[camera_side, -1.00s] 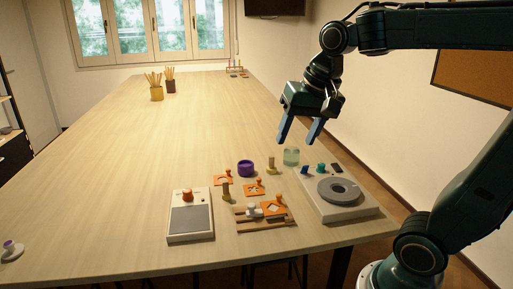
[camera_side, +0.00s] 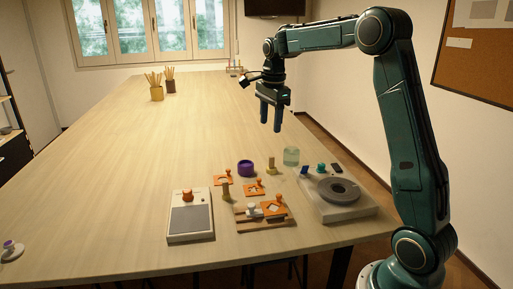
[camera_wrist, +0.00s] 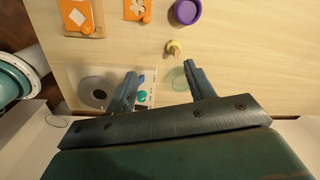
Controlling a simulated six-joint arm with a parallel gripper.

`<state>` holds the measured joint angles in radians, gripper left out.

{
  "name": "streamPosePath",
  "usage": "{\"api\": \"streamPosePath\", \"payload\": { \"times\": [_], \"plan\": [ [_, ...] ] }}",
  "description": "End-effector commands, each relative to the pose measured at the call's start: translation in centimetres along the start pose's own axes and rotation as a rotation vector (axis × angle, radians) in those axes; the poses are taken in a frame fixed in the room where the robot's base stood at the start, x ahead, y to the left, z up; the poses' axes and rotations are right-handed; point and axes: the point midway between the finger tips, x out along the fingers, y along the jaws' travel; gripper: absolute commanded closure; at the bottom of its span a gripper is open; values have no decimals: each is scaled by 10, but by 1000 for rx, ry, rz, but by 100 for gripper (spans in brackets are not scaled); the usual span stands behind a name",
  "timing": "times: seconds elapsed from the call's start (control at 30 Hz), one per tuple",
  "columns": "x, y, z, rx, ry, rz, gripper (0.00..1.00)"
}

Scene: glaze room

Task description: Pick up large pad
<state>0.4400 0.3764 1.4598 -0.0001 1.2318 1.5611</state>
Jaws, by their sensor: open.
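My gripper (camera_side: 270,126) is open and empty, fingers pointing down, high above the table behind the tools; it also shows in the wrist view (camera_wrist: 160,74). Two upright olive-yellow handled pieces look like pads: one (camera_side: 226,191) near the orange plates, one (camera_side: 271,166) by the glass jar. The latter shows beyond my fingers in the wrist view (camera_wrist: 173,48). An orange-knobbed piece (camera_side: 187,195) stands on a pale box with a grey panel (camera_side: 190,221). I cannot tell which piece is the large pad. No piece is between my fingers.
A clear glass jar (camera_side: 291,156) and a purple bowl (camera_side: 246,168) stand nearby. Orange plates with knobs (camera_side: 254,189) lie around, one on a wooden frame (camera_side: 266,226). A pale unit with a grey ring (camera_side: 339,190) is at right.

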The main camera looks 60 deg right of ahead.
Motion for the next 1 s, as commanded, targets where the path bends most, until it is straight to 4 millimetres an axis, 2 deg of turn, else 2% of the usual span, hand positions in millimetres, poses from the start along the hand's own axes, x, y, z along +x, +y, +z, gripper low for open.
{"api": "streamPosePath", "payload": {
  "times": [0.1,0.33,0.77,1.0],
  "plan": [
    [20,-19,-18,144,3,33,46],
    [43,-38,-38,323,11,67,46],
    [53,-41,-42,357,13,75,46],
    [82,-38,-42,356,13,78,46]
  ]
}}
